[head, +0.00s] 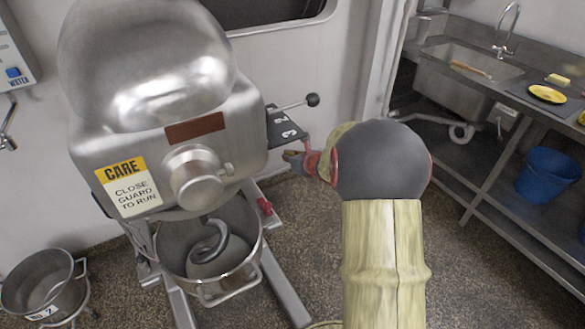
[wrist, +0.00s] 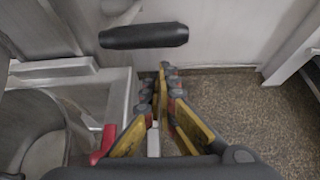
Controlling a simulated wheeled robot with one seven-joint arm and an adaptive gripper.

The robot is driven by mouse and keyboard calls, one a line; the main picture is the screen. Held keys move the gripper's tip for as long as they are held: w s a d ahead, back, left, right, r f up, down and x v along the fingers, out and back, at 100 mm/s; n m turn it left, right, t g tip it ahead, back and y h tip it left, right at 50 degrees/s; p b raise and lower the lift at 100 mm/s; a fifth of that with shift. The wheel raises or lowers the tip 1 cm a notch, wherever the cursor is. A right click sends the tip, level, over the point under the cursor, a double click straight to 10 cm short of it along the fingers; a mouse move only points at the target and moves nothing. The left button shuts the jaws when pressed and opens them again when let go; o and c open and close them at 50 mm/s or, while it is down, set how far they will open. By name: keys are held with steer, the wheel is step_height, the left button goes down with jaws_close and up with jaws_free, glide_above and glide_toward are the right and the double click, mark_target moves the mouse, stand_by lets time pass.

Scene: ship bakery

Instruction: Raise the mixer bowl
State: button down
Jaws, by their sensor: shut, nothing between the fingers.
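The mixer (head: 165,110) is a large metal machine at the left of the head view. Its steel bowl (head: 222,292) hangs under the head, with a dough hook (head: 210,243) reaching into it and a pale mass inside. The bowl rim also shows at the left of the wrist view (wrist: 45,135). My gripper (head: 288,156) is at the mixer's right side, below the numbered plate. In the wrist view its yellow fingers (wrist: 163,68) meet at the tips, empty. A black cylindrical handle (wrist: 144,36) lies across just beyond the tips, apart from them as far as I can tell.
A black-knobbed lever (head: 312,100) sticks out above my gripper. A red clamp (head: 265,206) sits beside the bowl. A spare bowl (head: 40,285) stands at lower left. A sink counter (head: 480,85) and blue bucket (head: 548,175) are at right. Floor between is clear.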

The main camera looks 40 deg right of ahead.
steer(key=shift+w+d+r, duration=0.15)
steer(key=shift+w+r, duration=0.15)
steer(key=shift+w, duration=0.1)
steer(key=shift+r, duration=0.15)
steer(key=shift+g, duration=0.7)
steer(key=r+p, duration=0.1)
steer(key=p, duration=0.2)
steer(key=w+r+p, duration=0.1)
steer(key=r+p, duration=0.1)
steer(key=p, duration=0.1)
steer(key=r+p, duration=0.2)
steer(key=p, duration=0.2)
steer(key=shift+w+d+r, duration=0.1)
steer(key=shift+w+d, duration=0.05)
steer(key=shift+w, duration=0.15)
